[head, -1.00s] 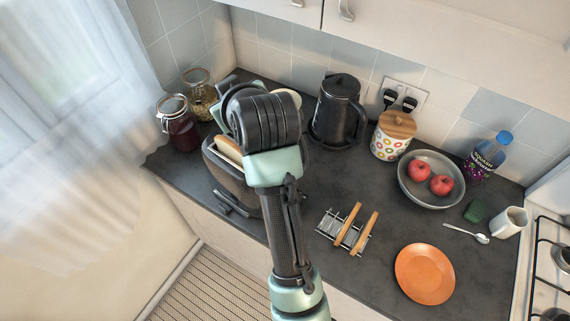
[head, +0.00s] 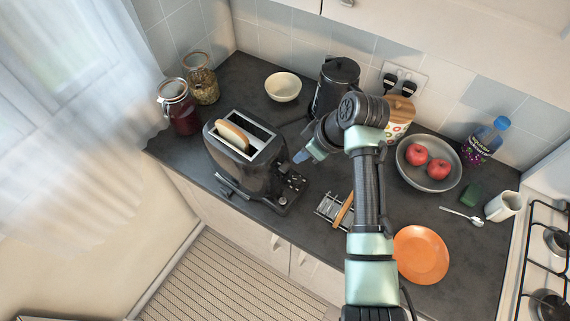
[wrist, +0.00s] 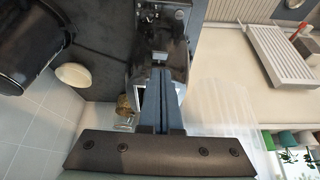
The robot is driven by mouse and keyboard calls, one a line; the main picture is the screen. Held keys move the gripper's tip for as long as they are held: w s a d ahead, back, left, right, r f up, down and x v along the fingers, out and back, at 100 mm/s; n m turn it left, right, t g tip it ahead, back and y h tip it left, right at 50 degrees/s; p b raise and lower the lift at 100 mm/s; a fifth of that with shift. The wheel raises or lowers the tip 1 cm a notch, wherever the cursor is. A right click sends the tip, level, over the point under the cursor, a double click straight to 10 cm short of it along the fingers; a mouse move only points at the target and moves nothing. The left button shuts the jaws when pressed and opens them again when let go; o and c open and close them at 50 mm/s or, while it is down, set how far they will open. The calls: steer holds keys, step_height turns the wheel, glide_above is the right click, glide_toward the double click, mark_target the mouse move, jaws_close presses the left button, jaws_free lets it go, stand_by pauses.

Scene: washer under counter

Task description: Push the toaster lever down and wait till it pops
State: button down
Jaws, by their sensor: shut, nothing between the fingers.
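The black toaster (head: 225,160) stands on the counter left of centre in the head view. A slice of bread (head: 232,137) sticks up from its front slot; the rear slot looks empty. Its right end carries dark controls (head: 288,190); I cannot make out the lever or its height. My gripper (head: 301,157) is shut and empty, beside and just above that right end. In the wrist view my gripper's closed fingers (wrist: 160,72) point at the toaster (wrist: 163,45), overlapping it, with round knobs (wrist: 178,15) beyond. Contact cannot be told.
A white bowl (head: 283,87) and two jars (head: 202,80) are behind the toaster.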

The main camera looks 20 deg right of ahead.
mark_target(286, 166)
steer(key=shift+f, duration=0.1)
steer(key=b+x, duration=0.6)
steer(key=shift+f, duration=0.15)
steer(key=shift+w+a+f+b, duration=0.1)
steer(key=shift+w+f+b, duration=0.15)
steer(key=shift+b, duration=0.05)
